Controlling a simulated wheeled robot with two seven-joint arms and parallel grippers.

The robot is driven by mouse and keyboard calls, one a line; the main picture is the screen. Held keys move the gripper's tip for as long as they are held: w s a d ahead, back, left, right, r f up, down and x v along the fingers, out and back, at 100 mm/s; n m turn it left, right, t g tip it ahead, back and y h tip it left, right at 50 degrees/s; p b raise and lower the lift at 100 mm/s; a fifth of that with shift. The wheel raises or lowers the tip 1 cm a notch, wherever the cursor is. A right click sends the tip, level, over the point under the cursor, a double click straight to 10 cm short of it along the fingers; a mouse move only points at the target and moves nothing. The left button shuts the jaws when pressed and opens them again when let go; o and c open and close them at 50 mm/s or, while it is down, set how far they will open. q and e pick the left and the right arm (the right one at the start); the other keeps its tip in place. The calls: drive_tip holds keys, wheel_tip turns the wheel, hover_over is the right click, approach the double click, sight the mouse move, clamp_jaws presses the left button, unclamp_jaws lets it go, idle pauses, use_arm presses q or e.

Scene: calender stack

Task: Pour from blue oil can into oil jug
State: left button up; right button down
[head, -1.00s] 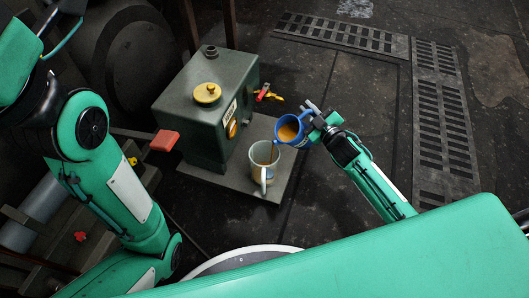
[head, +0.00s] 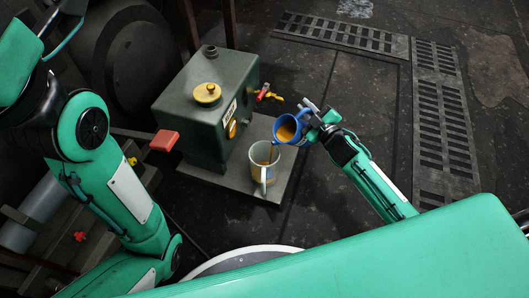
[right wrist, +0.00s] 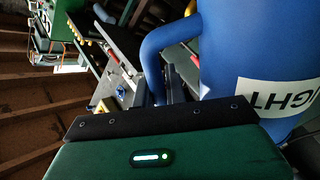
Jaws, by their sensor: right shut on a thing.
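The blue oil can (head: 289,139), with brown oil inside, is tilted left above the oil jug. My right gripper (head: 318,117) is shut on it from the right. A thin brown stream runs from the can's lip down into the jug. The oil jug (head: 264,176) is pale, stands upright with its handle toward me and has brown oil in it. In the right wrist view the can (right wrist: 225,50) fills the right side, with its blue handle near the dark gripper pad and a partly hidden white label. My left arm shows at left; its gripper is out of view.
The jug stands on a grey slab (head: 284,180) beside a green tank (head: 190,125) with a yellow cap (head: 207,93). Red and yellow taps (head: 268,96) stick out behind the can. The floor to the right is clear up to the grates (head: 440,120).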

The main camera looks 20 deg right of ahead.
drive_tip(key=shift+s+a+r+n, duration=0.1)
drive_tip(key=shift+a+r+n, duration=0.3)
drive_tip(key=shift+r+n, duration=0.15)
idle(0.4)
drive_tip(key=shift+a+r, duration=0.15)
drive_tip(key=shift+r, duration=0.1)
idle(0.4)
drive_tip(key=d+f+m, duration=0.1)
drive_tip(key=f, duration=0.1)
drive_tip(key=d+f+m, duration=0.2)
drive_tip(key=shift+w+d, duration=0.15)
drive_tip(key=shift+w, duration=0.25)
drive_tip(key=w+d+f+m+b, duration=0.2)
drive_tip(key=d+f+m, duration=0.5)
drive_tip(key=f, duration=0.2)
drive_tip(key=r+p, duration=0.2)
drive_tip(key=p, duration=0.1)
drive_tip(key=r+p, duration=0.2)
drive_tip(key=r, duration=0.1)
drive_tip(key=shift+s+a+r+p, duration=0.15)
drive_tip(key=shift+a+r+p, duration=0.05)
drive_tip(key=shift+r+p, duration=0.2)
